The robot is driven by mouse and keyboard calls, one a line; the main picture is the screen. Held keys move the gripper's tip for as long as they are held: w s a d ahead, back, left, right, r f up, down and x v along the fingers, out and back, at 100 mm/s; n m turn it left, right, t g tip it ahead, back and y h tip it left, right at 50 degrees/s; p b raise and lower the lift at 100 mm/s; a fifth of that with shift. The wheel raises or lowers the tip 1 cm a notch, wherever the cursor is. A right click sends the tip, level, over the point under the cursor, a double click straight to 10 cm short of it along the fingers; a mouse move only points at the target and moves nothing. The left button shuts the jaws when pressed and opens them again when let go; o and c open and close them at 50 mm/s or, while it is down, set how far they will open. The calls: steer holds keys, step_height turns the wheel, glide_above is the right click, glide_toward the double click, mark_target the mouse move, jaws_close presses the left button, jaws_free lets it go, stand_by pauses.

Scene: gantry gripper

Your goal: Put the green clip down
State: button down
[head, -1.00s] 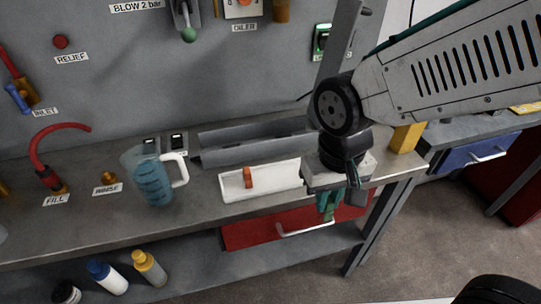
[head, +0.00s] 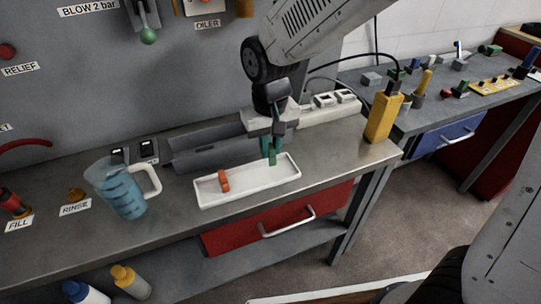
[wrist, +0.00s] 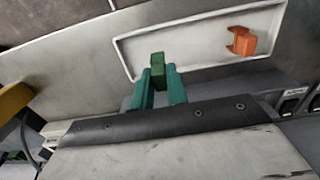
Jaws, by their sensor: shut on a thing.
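My gripper (head: 272,146) points down and is shut on the green clip (head: 271,159). In the wrist view the clip (wrist: 157,70) shows as a dark green block between the two teal fingertips (wrist: 160,84). The clip's lower end appears over the right part of the white tray (head: 250,192), near its back rim. Its height above the tray is hard to tell. The tray also shows in the wrist view (wrist: 205,50). An orange clip (head: 224,181) stands in the tray's left part.
A measuring jug (head: 122,192) with blue liquid stands left of the tray. A grey angled channel (head: 205,152) lies behind it. A yellow handset (head: 383,117) stands at the bench's right end. Bare bench (head: 330,155) lies right of the tray.

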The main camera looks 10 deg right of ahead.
mark_target(270, 157)
steer(key=shift+f, duration=1.75)
steer(key=shift+f, duration=0.2)
steer(key=c, duration=1.4)
jaws_free()
steer(key=shift+r, duration=0.15)
